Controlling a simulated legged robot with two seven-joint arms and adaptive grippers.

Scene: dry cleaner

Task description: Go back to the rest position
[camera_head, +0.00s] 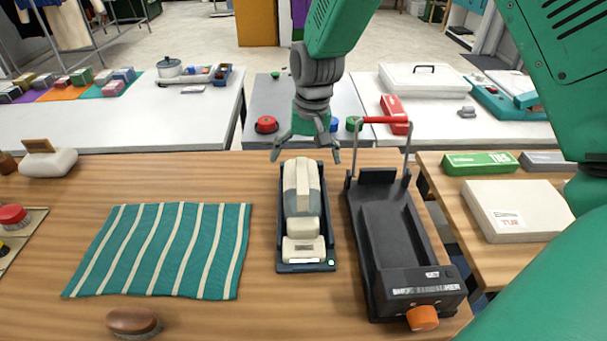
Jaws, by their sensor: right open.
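My right gripper (306,150) hangs from the green arm at the top middle. Its fingers are spread wide, pointing down, with nothing between them. It is over the far end of a cream and grey device (303,205) that lies in a dark tray (283,267) on the wooden table. From this view I cannot tell how high the fingertips are above it. My left gripper is not in view.
A black shoe stretcher (392,235) with a raised red handle (384,120) stands close to the right. A striped teal cloth (165,250) lies left, a brown brush (133,322) in front. White and grey tables stand behind. A cream box (517,209) sits right.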

